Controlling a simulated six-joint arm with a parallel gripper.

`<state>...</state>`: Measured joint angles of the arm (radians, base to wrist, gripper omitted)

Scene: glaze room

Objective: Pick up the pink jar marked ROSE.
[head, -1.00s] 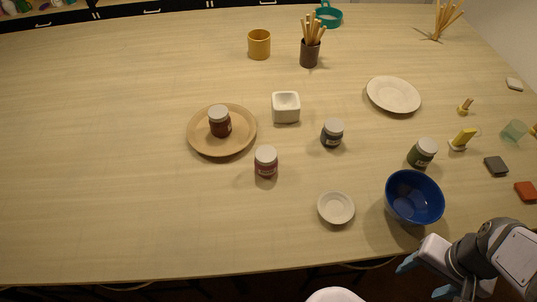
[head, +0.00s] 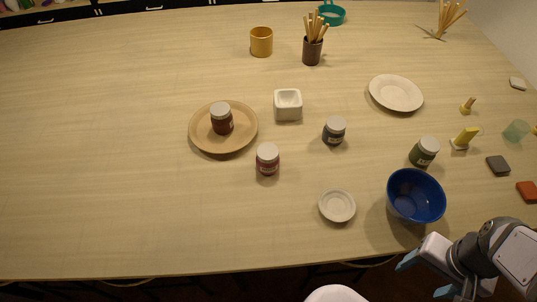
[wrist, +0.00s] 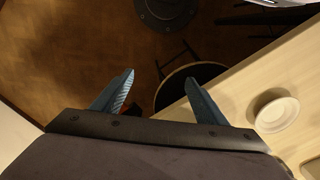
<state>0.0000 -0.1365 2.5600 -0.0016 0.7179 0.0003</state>
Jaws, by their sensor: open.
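A jar with a pale lid and pinkish-red contents (head: 267,160) stands upright on the table, left of centre, in the head view. Its label is too small to read. It is clear of other things. A similar jar with darker reddish-brown contents (head: 221,119) stands on a tan round plate (head: 243,138) behind it to the left. My gripper (head: 424,278) is open and empty beyond the table's front edge at lower right, far from the pinkish jar. In the wrist view my gripper (wrist: 159,80) has its blue fingers apart over the floor; no jar shows there.
A small white dish (head: 337,206) and a blue bowl (head: 415,196) stand between my gripper and the pinkish jar. A grey-blue jar (head: 334,131), a green jar (head: 424,152) and a white square dish (head: 288,106) stand farther back. The table's left side is clear.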

